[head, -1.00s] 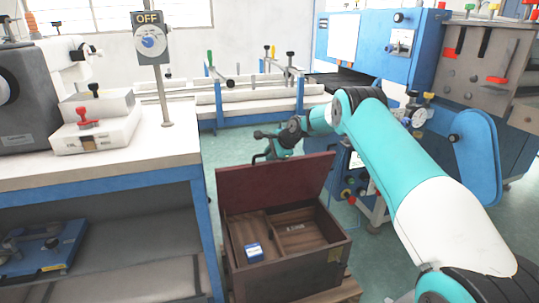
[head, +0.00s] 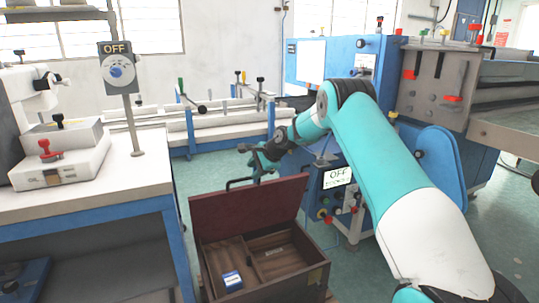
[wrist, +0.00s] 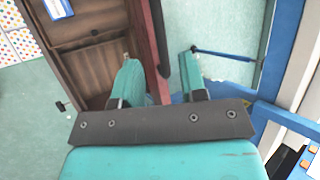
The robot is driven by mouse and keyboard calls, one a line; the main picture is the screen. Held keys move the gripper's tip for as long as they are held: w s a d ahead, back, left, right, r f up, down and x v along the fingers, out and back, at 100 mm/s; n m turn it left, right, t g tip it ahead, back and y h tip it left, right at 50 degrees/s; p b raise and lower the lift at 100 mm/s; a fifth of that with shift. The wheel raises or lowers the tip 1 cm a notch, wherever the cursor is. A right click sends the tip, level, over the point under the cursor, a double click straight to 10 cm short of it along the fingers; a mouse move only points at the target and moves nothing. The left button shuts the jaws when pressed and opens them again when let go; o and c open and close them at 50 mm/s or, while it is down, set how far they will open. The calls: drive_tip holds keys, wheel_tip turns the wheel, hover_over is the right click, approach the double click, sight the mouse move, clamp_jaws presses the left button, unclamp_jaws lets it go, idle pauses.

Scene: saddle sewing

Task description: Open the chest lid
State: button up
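The brown wooden chest (head: 262,291) stands on the floor with its dark red lid (head: 245,210) raised steeply at the back. Its open inside, with compartments, faces me and also shows in the wrist view (wrist: 97,62). A dark bar handle (head: 240,183) shows above the lid's top edge. My gripper (head: 256,165) is at the lid's top edge. In the wrist view my gripper (wrist: 160,78) has its two teal fingers apart. The red lid edge (wrist: 148,40) and a dark bar run between them. I cannot tell if the fingers touch them.
A small blue and white box (head: 232,281) lies in the chest. A blue-framed workbench (head: 90,203) stands close on the left. A blue machine (head: 345,65) stands behind on the right, and a blue-framed rack (head: 215,130) behind the chest. Some green floor is free.

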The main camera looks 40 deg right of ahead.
drive_tip(key=v, duration=1)
